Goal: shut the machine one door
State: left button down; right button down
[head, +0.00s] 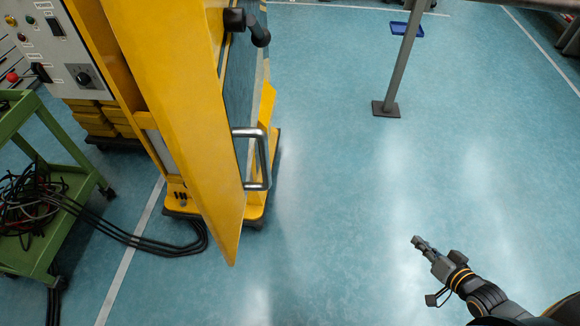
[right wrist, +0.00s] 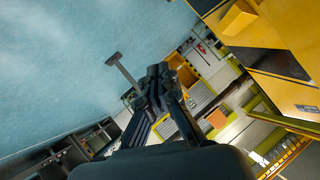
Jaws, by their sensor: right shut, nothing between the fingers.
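The machine one door, a tall yellow panel (head: 180,100), stands open in the head view, swung out from the yellow machine frame. A bent metal handle (head: 267,160) sticks out from its right side. My right gripper (head: 418,242) is shut and empty over the floor, well to the right of the door and apart from it. In the right wrist view the closed fingers (right wrist: 160,75) show in the middle, with yellow panels (right wrist: 270,30) at upper right; I cannot tell whether one is the door. My left gripper is not in view.
A grey control panel (head: 62,50) with knobs is at upper left. A green cart (head: 75,165) with black cables stands at left, and cables run along the floor to the machine. A grey post (head: 400,60) stands at upper right near a blue tray (head: 407,29). The floor between is clear.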

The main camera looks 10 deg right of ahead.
jog(key=w+a+r+m+t+y, duration=0.1)
jog(key=a+r+y, duration=0.1)
jog(key=a+r, duration=0.45)
jog(key=w+a+r+y, duration=0.1)
jog(key=a+r+y, duration=0.15)
jog(key=r, duration=0.65)
jog(key=s+a+r+m+y+p, duration=0.1)
jog(key=s+a+r+m+y, duration=0.15)
jog(key=a+r, duration=0.55)
jog(key=s+a+r+m+y+p, duration=0.15)
jog(key=a+r+y, duration=0.25)
jog(key=a+r, duration=0.4)
jog(key=w+a+r+p, duration=0.1)
jog(key=w+a+p, duration=0.2)
jog(key=w+a, duration=0.3)
jog(key=shift+a+r, duration=0.2)
jog(key=shift+a, duration=1.8)
jog(key=shift+a, duration=0.1)
